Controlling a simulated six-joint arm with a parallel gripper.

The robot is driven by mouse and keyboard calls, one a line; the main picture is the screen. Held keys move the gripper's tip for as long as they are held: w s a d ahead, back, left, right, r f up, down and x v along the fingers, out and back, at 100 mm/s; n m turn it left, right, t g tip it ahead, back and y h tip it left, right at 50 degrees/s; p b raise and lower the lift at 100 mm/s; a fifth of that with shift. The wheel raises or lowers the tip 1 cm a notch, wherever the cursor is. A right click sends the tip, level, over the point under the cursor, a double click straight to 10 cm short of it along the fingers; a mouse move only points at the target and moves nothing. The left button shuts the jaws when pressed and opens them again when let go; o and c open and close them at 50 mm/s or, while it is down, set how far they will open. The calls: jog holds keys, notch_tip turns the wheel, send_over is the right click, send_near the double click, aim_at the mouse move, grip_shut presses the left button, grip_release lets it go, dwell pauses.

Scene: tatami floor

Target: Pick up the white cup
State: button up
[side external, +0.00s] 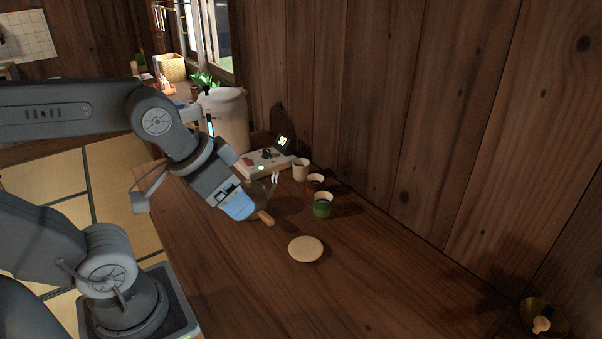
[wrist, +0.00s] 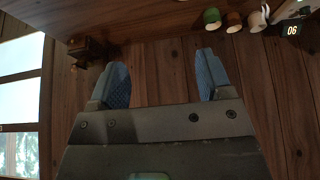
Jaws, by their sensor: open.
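The white cup (side external: 300,170) stands upright on the wooden counter near the wall, behind a brown cup (side external: 315,182) and a green cup (side external: 322,206). My gripper (side external: 240,205) is above the counter, to the left of the cups and apart from them. In the wrist view my gripper (wrist: 163,70) shows two blue fingers spread wide with nothing between them. The white cup (wrist: 257,20) is at the top right of that view, beside the brown cup (wrist: 233,21) and green cup (wrist: 211,17).
A round pale plate (side external: 306,249) lies in front of the green cup. A small tan object (side external: 266,218) is by my gripper. A lit digital clock (wrist: 291,30) is near the white cup. A large pale container (side external: 226,120) stands farther back. The counter's front right is largely clear.

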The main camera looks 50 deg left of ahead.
jog(key=o, duration=0.3)
jog(key=w+a+r+n, duration=0.1)
jog(key=w+a+r, duration=0.15)
jog(key=w, duration=0.35)
jog(key=w+a+r, duration=0.1)
jog(key=w+a, duration=0.2)
jog(key=w, duration=0.4)
jog(key=n+g+y, duration=0.1)
jog(key=n+y, duration=0.1)
jog(key=n, duration=0.1)
send_over(301, 163)
jog(key=s+d, duration=0.3)
jog(key=s, duration=0.1)
notch_tip(301, 163, down, 24)
jog(key=shift+w+r, duration=0.1)
jog(key=shift+w, duration=0.05)
jog(key=shift+x, duration=3.1)
